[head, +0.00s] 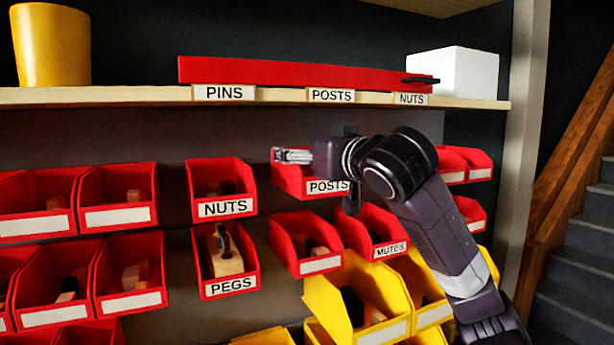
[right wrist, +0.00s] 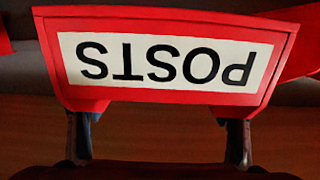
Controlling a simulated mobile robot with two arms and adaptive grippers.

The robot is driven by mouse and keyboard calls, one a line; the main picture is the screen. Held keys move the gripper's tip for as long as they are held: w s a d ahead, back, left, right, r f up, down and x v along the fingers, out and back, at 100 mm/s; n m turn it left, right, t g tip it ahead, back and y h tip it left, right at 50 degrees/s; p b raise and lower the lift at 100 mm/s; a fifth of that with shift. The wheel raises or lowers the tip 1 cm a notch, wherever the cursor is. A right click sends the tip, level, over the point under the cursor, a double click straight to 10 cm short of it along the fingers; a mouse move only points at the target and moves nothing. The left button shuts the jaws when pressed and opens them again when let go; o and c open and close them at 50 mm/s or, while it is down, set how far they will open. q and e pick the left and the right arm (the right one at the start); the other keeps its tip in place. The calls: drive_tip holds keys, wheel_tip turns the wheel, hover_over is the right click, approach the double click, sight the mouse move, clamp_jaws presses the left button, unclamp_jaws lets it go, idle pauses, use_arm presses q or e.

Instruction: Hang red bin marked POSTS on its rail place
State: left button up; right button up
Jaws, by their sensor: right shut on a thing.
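The red bin marked POSTS (head: 285,184) is at the back wall, below the shelf and right of the red NUTS bin. My right gripper (head: 296,156) is shut on it, and my wrist hides much of its top. In the right wrist view the bin's white POSTS label (right wrist: 165,62) shows upside down, with the fingers of my right gripper (right wrist: 160,116) at its two sides. A POSTS tag (head: 331,96) on the shelf edge is above the bin. I cannot tell whether the bin's back touches the rail. My left gripper is not in view.
The NUTS bin (head: 223,208) hangs to the left and the PEGS bin (head: 231,285) below it. An unmarked red bin (head: 320,264) and the MUTES bin (head: 390,249) are close below. The shelf (head: 130,97) runs above. Yellow bins (head: 383,332) are lower right.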

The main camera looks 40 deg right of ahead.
sight(327, 194)
drive_tip(key=shift+p+x, duration=0.55)
drive_tip(key=shift+x, duration=0.95)
idle(1.0)
drive_tip(key=shift+f+b, duration=0.8)
drive_tip(key=shift+f, duration=0.1)
idle(0.5)
drive_tip(key=o, duration=1.4)
drive_tip(key=shift+c, duration=0.2)
drive_tip(key=v, duration=1.1)
drive_tip(key=shift+s+r, duration=0.1)
drive_tip(key=shift+s+a, duration=0.1)
drive_tip(key=shift+s, duration=0.3)
